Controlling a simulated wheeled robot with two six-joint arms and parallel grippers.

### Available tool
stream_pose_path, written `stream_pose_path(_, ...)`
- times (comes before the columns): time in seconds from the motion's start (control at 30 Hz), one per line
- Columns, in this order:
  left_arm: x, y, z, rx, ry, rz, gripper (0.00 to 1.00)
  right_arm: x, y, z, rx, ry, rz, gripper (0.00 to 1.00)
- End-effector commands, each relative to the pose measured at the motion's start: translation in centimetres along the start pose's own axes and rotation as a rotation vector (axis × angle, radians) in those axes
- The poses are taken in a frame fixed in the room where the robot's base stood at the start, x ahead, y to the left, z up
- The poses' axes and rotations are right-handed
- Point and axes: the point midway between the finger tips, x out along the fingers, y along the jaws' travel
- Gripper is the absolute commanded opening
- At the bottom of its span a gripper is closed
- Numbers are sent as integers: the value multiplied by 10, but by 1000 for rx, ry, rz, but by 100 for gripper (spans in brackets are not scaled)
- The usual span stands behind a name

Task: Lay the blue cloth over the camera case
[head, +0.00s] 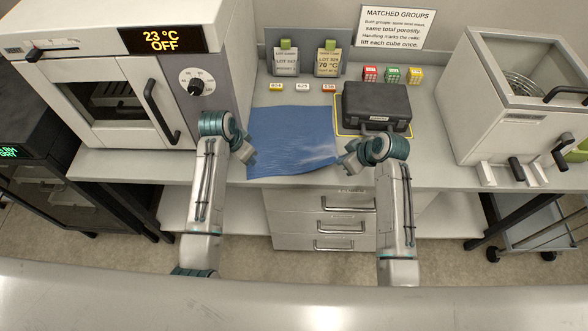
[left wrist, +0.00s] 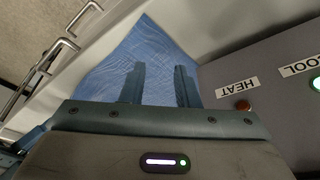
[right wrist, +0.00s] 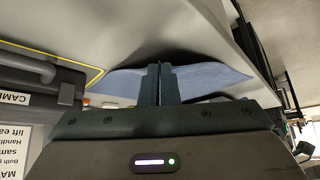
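The dark grey camera case (head: 375,103) is closed, inside a yellow outline, handle to the front. My right gripper (head: 347,164) is at the cloth's front right; in the right wrist view its fingers (right wrist: 158,84) are together on the cloth (right wrist: 205,80), which spreads on both sides of them. My left gripper (head: 251,160) is at the cloth's left side; in the left wrist view its fingers (left wrist: 160,85) are apart, with the cloth (left wrist: 145,50) beyond them.
An oven (head: 120,85) stands at the left and a white lidded bath (head: 515,100) at the right. Small labelled tags (head: 302,87), coloured cubes (head: 392,74) and a sign (head: 395,25) are behind the cloth and case. Drawers (head: 345,203) are under the bench.

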Motion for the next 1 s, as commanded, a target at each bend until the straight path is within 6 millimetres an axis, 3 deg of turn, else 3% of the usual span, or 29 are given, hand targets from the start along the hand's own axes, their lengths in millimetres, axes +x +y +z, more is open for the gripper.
stream_pose_path(0.17,0,0,0,0,0,0,28,0,0,0,0,0,0,0)
stream_pose_path(0.3,0,0,0,0,0,0,55,0,0,0,0,0,0,0)
stream_pose_path(0.5,0,0,0,0,0,0,55,0,0,0,0,0,0,0)
stream_pose_path(0.7,0,0,0,0,0,0,87,0,0,0,0,0,0,0)
stream_pose_path(1.0,-4,0,-1,0,-4,0,87,-2,0,-1,0,0,0,0)
